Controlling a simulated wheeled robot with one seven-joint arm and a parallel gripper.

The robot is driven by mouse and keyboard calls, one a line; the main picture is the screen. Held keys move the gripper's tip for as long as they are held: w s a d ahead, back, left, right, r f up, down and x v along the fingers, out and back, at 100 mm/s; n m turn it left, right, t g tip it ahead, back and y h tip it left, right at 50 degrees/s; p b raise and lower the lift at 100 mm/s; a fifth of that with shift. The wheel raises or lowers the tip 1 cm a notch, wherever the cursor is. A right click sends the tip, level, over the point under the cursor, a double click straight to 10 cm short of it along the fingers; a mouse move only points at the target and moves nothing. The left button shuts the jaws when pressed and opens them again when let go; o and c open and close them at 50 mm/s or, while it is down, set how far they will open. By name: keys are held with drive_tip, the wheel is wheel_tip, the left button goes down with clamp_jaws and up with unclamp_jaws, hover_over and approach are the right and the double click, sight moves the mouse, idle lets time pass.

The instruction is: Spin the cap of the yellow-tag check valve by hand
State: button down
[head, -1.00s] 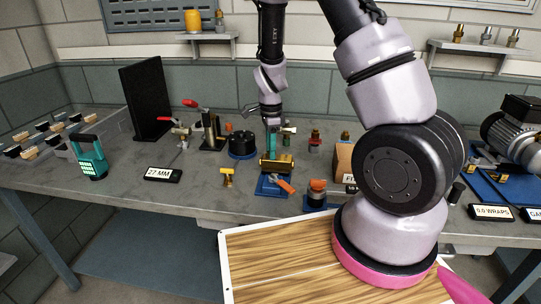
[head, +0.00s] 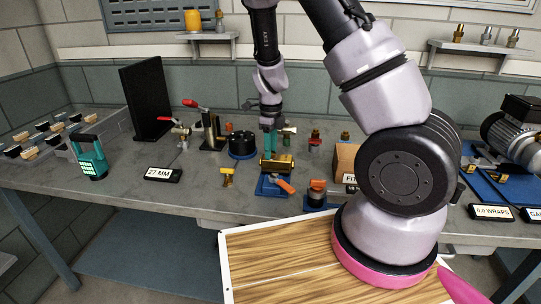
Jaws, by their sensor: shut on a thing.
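A brass valve (head: 277,165) lies on its side on a blue stand (head: 268,187) near the middle of the bench. An orange-handled part (head: 285,186) sits in front of it. A small yellow piece (head: 227,175) stands left of the stand; I cannot tell whether it is the valve's tag. My gripper (head: 270,150) points straight down with teal fingers at the top of the brass valve. It is shut on what appears to be the valve's cap, which the fingers mostly hide.
A black round part (head: 241,144) on a blue base and red-handled clamps (head: 205,128) stand left of my gripper. An orange-and-black fitting (head: 317,192) stands close at the right front. A cardboard box (head: 345,160) stands further right.

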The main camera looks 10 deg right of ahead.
drive_tip(key=shift+m, duration=0.8)
drive_tip(key=m, duration=0.4)
drive_tip(key=shift+m, duration=0.4)
drive_tip(key=shift+c, duration=2.2)
unclamp_jaws()
drive_tip(key=shift+r, duration=4.05)
